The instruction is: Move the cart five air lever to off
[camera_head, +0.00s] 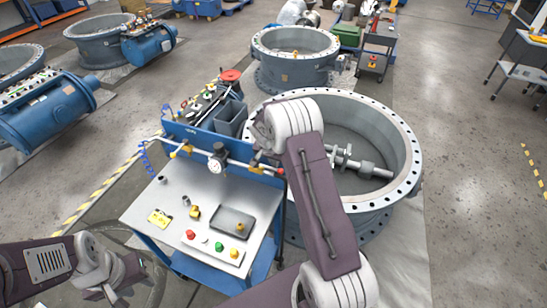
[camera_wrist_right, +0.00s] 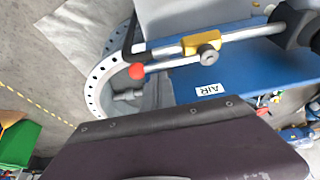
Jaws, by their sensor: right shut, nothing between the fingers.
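A blue cart with a grey steel top (camera_head: 155,215) stands in the middle of the head view. A metal air pipe with a round gauge (camera_head: 216,164) runs along its back edge. A yellow valve fitting (camera_head: 258,169) sits on the pipe's right part, and a red ball tip (camera_head: 280,171) is at the right end. The right wrist view shows the yellow fitting (camera_wrist_right: 203,43), red ball (camera_wrist_right: 136,71) and AIR label (camera_wrist_right: 208,90) close up. My right gripper (camera_wrist_right: 160,122), a dark shape, is apart from them; its tips are unclear. My left gripper (camera_head: 112,288) is at the lower left, its jaws unclear.
A small tray (camera_head: 232,221) and coloured buttons (camera_head: 219,246) are on the cart top. A large round flanged valve body (camera_head: 405,150) stands close behind the cart on the right. More flanged bodies stand further back. Open floor (camera_head: 465,200) lies at the right.

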